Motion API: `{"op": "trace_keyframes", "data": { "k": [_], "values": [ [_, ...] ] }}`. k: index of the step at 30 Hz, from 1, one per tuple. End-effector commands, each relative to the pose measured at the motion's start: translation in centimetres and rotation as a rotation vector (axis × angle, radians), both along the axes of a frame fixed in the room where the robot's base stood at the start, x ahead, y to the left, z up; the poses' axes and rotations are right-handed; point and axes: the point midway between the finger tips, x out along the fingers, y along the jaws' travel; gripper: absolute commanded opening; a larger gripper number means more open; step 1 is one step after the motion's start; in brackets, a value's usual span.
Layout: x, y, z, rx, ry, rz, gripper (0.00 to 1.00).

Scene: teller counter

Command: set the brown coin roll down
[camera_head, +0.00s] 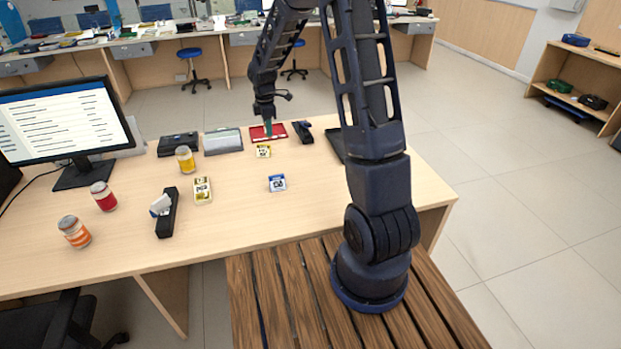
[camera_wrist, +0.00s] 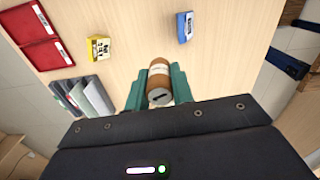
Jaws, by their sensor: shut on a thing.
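The brown coin roll (camera_wrist: 160,76), with a pale band around its middle, is between the two green fingers of my gripper (camera_wrist: 158,90) in the wrist view. The fingers are shut on its sides, and one round end faces the camera. In the head view my gripper (camera_head: 268,130) hangs in front of the red tray (camera_head: 258,134) at the back of the counter; the roll cannot be made out there. The counter surface (camera_wrist: 135,30) shows beyond the roll in the wrist view. How high the roll is held I cannot tell exactly.
A yellow box (camera_head: 263,151) and a blue-and-white box (camera_head: 277,183) stand near my gripper. A grey case (camera_head: 223,141) and a black device (camera_head: 303,132) flank the red tray. Several jars and a monitor (camera_head: 62,125) are at left.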

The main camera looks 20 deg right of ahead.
Motion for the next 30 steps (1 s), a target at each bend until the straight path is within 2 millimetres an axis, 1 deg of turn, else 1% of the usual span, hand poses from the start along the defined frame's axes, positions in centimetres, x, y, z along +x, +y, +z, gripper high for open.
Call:
{"op": "trace_keyframes", "data": {
  "k": [1, 3, 9, 12, 15, 18, 23, 26, 30],
  "values": [
    [-0.4, -2.0, 0.1, 0.0, 0.0, -0.036, 0.0],
    [-1.1, -4.3, 0.1, 0.0, 0.001, -0.08, 0.0],
    [-3.3, -10.4, 0.1, -0.001, 0.0, -0.202, 0.0],
    [-4.5, -12.8, 0.1, -0.001, -0.001, -0.255, 0.0],
    [-5.6, -14.7, 0.0, -0.002, -0.001, -0.297, 0.0],
    [-6.3, -15.9, 0.0, -0.002, 0.0, -0.325, 0.0],
    [-6.9, -16.7, -0.5, -0.002, 0.002, -0.344, 0.0],
    [-6.9, -16.7, -1.8, -0.002, 0.004, -0.346, 0.0],
    [-7.0, -16.7, -4.8, -0.002, 0.006, -0.346, 0.0]
  ]
}}
